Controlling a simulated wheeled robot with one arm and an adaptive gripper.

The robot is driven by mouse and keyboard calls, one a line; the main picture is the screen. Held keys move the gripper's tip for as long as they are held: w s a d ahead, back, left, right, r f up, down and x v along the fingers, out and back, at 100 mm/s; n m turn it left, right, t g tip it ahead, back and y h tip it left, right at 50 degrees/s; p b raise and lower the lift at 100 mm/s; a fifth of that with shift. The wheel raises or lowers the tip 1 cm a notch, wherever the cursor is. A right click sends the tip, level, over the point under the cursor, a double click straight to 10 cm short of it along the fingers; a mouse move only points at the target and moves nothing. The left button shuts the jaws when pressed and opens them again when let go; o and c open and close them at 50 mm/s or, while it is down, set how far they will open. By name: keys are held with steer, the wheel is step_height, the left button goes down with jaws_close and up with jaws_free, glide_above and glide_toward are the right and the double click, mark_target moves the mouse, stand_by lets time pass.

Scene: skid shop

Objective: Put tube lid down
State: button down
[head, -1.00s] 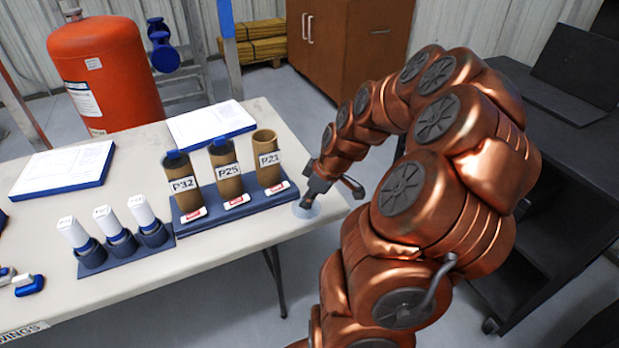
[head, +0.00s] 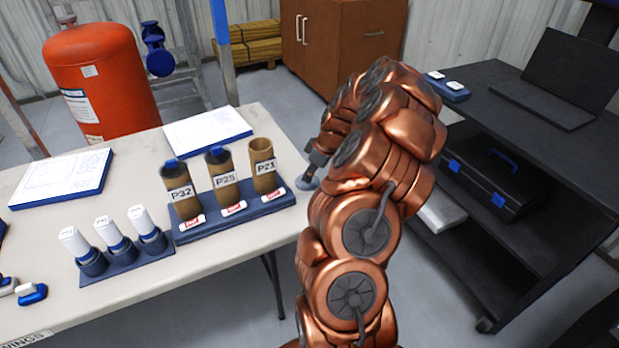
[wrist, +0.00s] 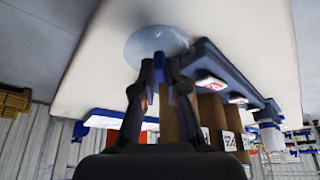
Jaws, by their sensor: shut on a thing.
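My gripper (head: 309,173) is low at the right end of the white table, partly hidden by my arm in the head view. In the wrist view, my gripper (wrist: 158,72) is shut on a small blue tube lid (wrist: 158,63), mostly hidden between the fingertips. The lid is over or at a round pale disc (wrist: 150,45) on the tabletop; I cannot tell whether it touches. The disc also shows in the head view (head: 304,184). Left of it, the brown tube P21 (head: 264,165) stands open, without a lid. Tubes P25 (head: 224,180) and P32 (head: 183,194) wear blue lids.
The brown tubes stand in a dark blue rack (head: 240,218) close to my gripper. A smaller rack (head: 125,258) holds three white tubes. Clipboards lie behind on the table (head: 215,262). A black cart (head: 540,130) stands at the right.

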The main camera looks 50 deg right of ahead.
steer(key=shift+w+d+f, duration=0.15)
steer(key=shift+w+d, duration=0.3)
steer(key=shift+d, duration=0.1)
steer(key=shift+f+p, duration=0.75)
steer(key=shift+f, duration=0.95)
steer(key=shift+f+b, duration=0.2)
steer(key=shift+b, duration=0.1)
steer(key=c, duration=1.2)
jaws_free()
steer(key=shift+r, duration=0.15)
